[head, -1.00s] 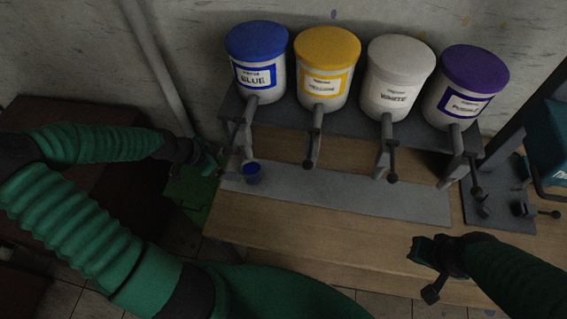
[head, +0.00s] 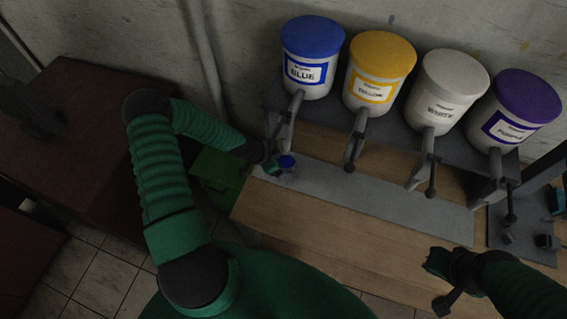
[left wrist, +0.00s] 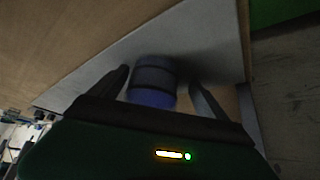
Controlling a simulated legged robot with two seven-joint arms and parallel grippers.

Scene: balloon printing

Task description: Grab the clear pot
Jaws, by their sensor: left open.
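The clear pot (head: 287,164) with blue in it stands on the grey strip below the blue dispenser's spout. In the left wrist view the pot (left wrist: 153,80) is between the two dark fingers, with a gap to the right finger. My left gripper (head: 272,165) is at the pot's left side in the head view. It is open, and its fingers (left wrist: 162,88) also show in the left wrist view. My right gripper (head: 436,279) is over the front of the wooden table at the lower right; its jaw opening is too dark to judge.
Blue (head: 311,73), yellow (head: 375,88), white (head: 445,105) and purple (head: 506,125) paint buckets stand on a grey shelf with spouts and levers. The grey strip (head: 380,200) is clear right of the pot. A green bin (head: 217,172) is left of the wooden table (head: 310,222).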

